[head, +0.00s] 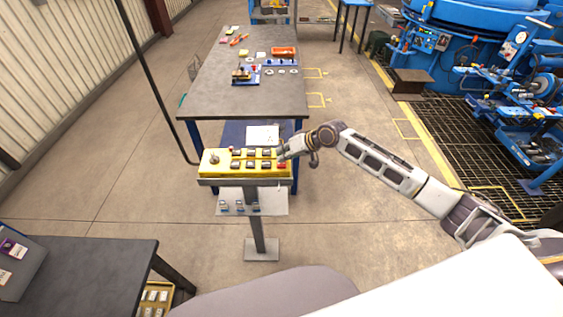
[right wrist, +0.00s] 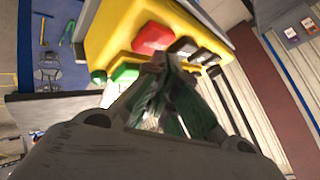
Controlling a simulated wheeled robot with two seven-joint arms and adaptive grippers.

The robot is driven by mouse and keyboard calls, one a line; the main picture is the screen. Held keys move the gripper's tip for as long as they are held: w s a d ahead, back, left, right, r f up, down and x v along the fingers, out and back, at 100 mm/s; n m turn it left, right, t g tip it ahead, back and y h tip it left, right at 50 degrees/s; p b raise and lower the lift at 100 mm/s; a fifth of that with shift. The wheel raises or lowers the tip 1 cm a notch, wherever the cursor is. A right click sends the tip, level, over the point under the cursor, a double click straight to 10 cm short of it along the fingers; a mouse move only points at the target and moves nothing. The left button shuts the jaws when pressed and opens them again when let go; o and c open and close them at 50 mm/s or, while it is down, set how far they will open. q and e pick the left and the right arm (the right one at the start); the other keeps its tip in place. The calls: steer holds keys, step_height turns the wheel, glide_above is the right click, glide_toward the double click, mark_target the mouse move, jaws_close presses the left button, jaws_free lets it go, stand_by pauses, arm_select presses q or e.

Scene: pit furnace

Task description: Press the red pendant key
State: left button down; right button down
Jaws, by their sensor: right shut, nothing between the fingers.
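The yellow pendant box (head: 207,167) stands on a grey post in the head view, with two rows of mostly dark keys. The red pendant key (head: 282,165) is at the right end of its front row. In the right wrist view the red key (right wrist: 155,38) shows wide and clear, beside dark keys and near a green key (right wrist: 125,72). My right gripper (head: 283,157) is shut and empty at the box's right end. Its fingertips (right wrist: 158,66) are close to the red key; I cannot tell whether they touch it. My left gripper is not in view.
A grey worktable (head: 225,82) with small parts and an orange bin (head: 284,53) stands behind the pendant. A black cable runs down to the box's left side. A dark table (head: 85,262) is at the lower left. Blue machinery (head: 480,45) stands at the right.

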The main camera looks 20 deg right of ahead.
steer(key=shift+r, duration=0.35)
steer(key=shift+r+p, duration=0.7)
steer(key=shift+r, duration=1.8)
